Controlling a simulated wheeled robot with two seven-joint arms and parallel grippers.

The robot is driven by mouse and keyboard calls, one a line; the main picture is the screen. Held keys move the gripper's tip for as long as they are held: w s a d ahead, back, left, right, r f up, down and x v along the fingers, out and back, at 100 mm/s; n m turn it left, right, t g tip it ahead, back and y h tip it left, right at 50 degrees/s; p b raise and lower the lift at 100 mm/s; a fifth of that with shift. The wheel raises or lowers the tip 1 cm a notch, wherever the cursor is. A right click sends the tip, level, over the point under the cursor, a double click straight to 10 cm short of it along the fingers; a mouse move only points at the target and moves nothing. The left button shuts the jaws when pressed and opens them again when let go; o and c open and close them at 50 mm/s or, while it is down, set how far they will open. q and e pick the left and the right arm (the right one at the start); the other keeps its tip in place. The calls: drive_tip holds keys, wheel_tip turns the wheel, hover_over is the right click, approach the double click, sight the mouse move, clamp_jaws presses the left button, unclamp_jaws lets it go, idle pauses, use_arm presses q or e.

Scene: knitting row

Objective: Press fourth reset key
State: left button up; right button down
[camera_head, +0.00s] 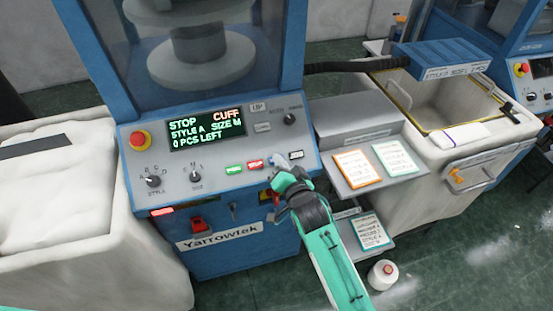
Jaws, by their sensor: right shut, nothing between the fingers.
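A blue knitting machine marked Yarrowtek (219,237) stands in front of me with a sloped grey control panel (215,185). Its lit display (206,130) reads STOP, CUFF, STYLE A, SIZE M, 0 PCS LEFT. A row of small keys runs below the display: a green key (233,169), a red key (254,163) and a pale key (296,155). My right gripper (279,163) is shut and empty, with its tip over the panel between the red and pale keys. It hides that part of the row. I cannot tell whether it touches a key. My left gripper is out of view.
A red emergency button (139,141) and knobs (153,181) sit on the panel. A shelf with cards (361,165) stands right of it, close to my right arm. Fabric-filled bin (60,190) at left, open bin (468,125) at right, yarn cone (383,274) on the floor.

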idle(0.8)
drive_tip(key=shift+w+a+f, duration=0.1)
drive_tip(key=shift+w+f, duration=0.15)
drive_tip(key=shift+f, duration=0.05)
drive_tip(key=shift+w+f, duration=0.2)
drive_tip(key=shift+f, duration=0.15)
idle(0.6)
drive_tip(key=shift+r, duration=0.1)
drive_tip(key=shift+s+r+p, duration=0.45)
drive_tip(key=shift+r+p, duration=0.1)
drive_tip(key=shift+p, duration=0.15)
drive_tip(key=s+r+p, duration=0.1)
drive_tip(key=r+p, duration=0.1)
drive_tip(key=s+d+r+p, duration=0.1)
drive_tip(key=s+r+p, duration=0.1)
drive_tip(key=p, duration=0.1)
idle(0.5)
